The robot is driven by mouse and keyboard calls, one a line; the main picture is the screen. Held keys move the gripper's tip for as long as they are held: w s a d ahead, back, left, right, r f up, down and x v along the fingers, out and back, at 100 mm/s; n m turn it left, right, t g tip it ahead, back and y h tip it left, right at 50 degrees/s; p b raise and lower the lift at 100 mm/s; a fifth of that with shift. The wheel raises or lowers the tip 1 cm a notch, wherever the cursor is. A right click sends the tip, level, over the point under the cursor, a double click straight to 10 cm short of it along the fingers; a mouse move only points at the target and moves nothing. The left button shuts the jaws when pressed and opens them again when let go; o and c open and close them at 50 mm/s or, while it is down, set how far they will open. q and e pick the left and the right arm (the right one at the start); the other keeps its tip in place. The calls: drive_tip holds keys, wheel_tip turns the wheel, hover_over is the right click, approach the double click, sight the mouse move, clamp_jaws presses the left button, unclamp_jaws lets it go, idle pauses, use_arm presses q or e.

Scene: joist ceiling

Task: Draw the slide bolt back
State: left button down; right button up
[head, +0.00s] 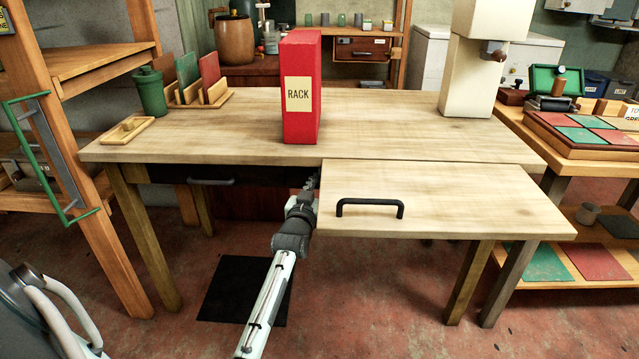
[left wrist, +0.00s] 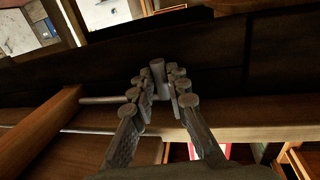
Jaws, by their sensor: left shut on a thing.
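My left gripper (head: 308,184) reaches up to the front of the wooden table, by the left edge of the lower wooden leaf (head: 440,190). Its fingers also show in the left wrist view (left wrist: 159,88), closed around a short grey cylindrical knob (left wrist: 158,70), which looks like the knob of the slide bolt. The rest of the bolt is not clear in the dark underside. A thin pale rod (left wrist: 105,100) runs to the left of the fingers; I cannot tell whether it belongs to the bolt. The fingers hide the bolt in the head view. My right gripper is not in view.
A red box labelled RACK (head: 301,90) stands on the table (head: 400,125). The leaf carries a black handle (head: 370,203). Another dark handle (head: 211,182) is under the table at left.

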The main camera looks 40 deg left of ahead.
sight(309, 175)
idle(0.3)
use_arm(q)
drive_tip(key=s+a, duration=0.1)
drive_tip(key=a+p, duration=0.1)
drive_tip(key=a, duration=0.1)
drive_tip(key=shift+s+f, duration=0.1)
drive_tip(key=shift+s, duration=0.3)
drive_tip(key=c, duration=1.5)
unclamp_jaws()
drive_tip(key=shift+s+a, duration=0.1)
drive_tip(key=shift+a, duration=0.05)
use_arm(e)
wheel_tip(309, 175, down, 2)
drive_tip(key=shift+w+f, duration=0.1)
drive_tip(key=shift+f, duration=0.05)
use_arm(q)
drive_tip(key=v, duration=1.2)
